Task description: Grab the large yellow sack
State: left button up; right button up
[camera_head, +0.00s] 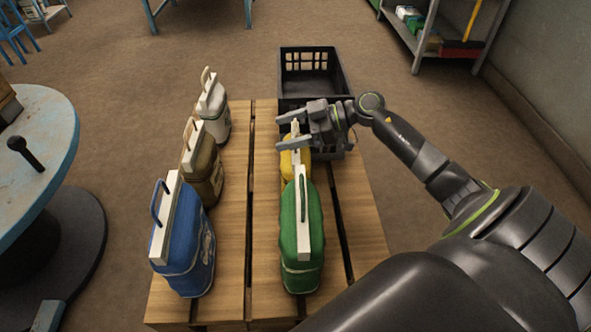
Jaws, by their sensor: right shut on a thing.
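The yellow sack (287,163) stands on the wooden slatted table, behind the green sack (302,235), which hides its lower front. A white strip runs along its top. My right gripper (284,131) reaches in from the right and is shut on the top of the yellow sack, with one finger on the far side and one on the near side. Whether the sack is clear of the table cannot be told. My left gripper is not in view.
A blue sack (190,250), a brown sack (205,170) and a white sack (217,115) stand in a row on the table's left side. A black crate (315,50) is behind my right gripper. A round table (50,130) stands at left. A shelf (445,52) is at back right.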

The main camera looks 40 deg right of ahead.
jog(key=c, duration=1)
jog(key=shift+r, duration=0.1)
